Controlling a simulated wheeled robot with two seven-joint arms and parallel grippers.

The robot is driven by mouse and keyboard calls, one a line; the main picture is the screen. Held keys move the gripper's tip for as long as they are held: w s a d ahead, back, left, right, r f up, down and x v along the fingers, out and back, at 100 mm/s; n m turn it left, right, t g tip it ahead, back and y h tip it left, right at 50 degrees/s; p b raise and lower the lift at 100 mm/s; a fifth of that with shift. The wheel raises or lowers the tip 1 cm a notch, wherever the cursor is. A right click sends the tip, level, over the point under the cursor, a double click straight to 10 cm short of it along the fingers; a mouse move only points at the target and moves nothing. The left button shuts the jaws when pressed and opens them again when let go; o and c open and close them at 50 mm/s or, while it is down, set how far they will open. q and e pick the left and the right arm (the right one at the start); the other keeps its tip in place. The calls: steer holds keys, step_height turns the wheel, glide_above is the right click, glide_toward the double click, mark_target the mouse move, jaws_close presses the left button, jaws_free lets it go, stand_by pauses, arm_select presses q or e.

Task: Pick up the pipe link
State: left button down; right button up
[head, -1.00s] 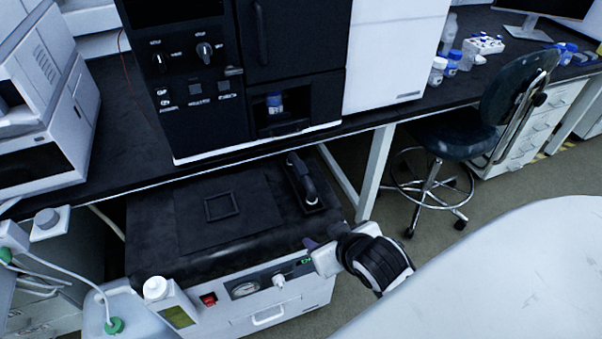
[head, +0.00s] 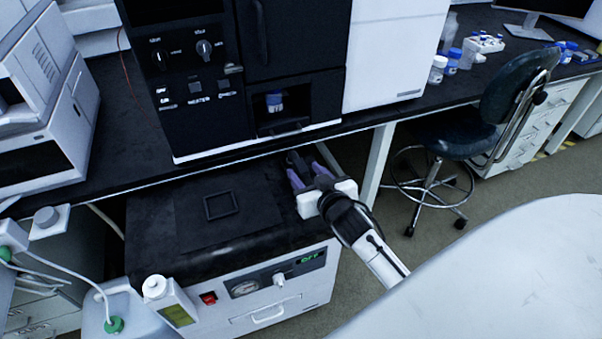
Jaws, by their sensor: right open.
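The pipe link (head: 293,159) is a black curved pipe on the right side of the pump box's dark top, under the bench edge. Only a small dark part of it shows, as my right gripper covers the rest. My right gripper (head: 308,172) has a white body and purple fingers and comes in from the lower right. It is open, with its fingers at the pipe link. I cannot tell whether the fingers touch it. My left gripper is not in view.
The white pump box (head: 215,311) stands below the black bench (head: 115,130), whose front edge is close to my right gripper. A black instrument (head: 195,120) stands on the bench above. A wheeled chair (head: 450,140) is at the right.

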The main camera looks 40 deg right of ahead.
mark_target(302, 166)
steer(key=x, duration=0.5)
steer(key=shift+s+d, duration=0.1)
steer(key=shift+d, duration=0.1)
jaws_close()
